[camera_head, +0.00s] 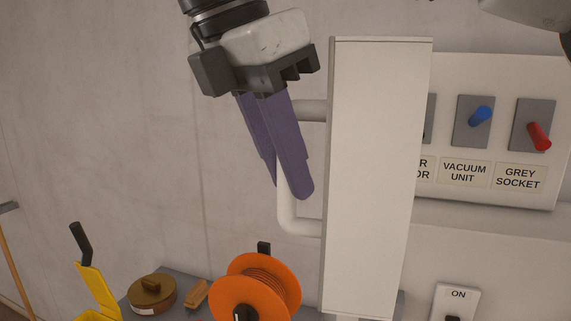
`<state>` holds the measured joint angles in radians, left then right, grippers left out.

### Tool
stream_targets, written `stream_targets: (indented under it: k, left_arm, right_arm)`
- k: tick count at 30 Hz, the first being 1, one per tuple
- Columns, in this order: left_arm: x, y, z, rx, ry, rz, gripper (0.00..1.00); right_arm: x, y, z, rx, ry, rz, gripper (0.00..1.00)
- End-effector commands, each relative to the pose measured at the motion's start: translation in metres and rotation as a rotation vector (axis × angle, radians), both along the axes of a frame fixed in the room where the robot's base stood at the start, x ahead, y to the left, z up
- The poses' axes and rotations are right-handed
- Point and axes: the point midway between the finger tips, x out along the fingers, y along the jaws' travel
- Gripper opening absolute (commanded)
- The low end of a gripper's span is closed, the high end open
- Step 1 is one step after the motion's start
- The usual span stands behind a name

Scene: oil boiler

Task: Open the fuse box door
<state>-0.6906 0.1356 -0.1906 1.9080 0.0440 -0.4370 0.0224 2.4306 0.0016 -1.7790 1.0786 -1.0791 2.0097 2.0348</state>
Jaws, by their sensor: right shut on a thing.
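The white fuse box door (375,180) stands swung out from the box, seen at a steep angle. Its white bar handle (288,215) sticks out on the left side of the door. My right gripper (288,188) comes down from the top, with two long purple fingers shut on the handle's upright bar. The fingers hide part of that bar. Behind the door, to the right, the fuse box panel (500,80) shows a blue switch (480,116) and a red switch (538,136) above labels. The door hides the panel's left part. My left gripper is not in view.
An orange cable reel (224,290), a brown round tin (151,293) and a yellow object with a black handle (97,285) are at the bottom left. An ON switch plate (455,302) is below the box. The wall left of the gripper is bare.

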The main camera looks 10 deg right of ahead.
Motion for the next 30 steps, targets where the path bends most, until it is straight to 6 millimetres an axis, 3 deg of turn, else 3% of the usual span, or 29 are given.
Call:
stream_targets:
  k: [3,4,7,18,30]
  left_arm:
    - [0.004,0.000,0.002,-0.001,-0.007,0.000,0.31]
    - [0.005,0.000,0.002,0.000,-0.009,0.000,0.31]
    - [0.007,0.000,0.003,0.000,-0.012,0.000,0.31]
    - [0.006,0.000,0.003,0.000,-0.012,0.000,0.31]
    - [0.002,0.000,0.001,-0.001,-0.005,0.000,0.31]
  right_arm:
    - [0.000,-0.002,0.000,-0.007,0.002,-0.001,0.00]
    - [0.000,-0.002,0.000,-0.007,0.002,-0.001,0.22]
    - [0.000,-0.001,0.000,-0.005,0.001,0.001,0.36]
    - [-0.001,0.001,0.004,-0.004,-0.001,0.001,0.36]
    - [-0.010,0.017,0.049,-0.009,0.000,-0.004,0.36]
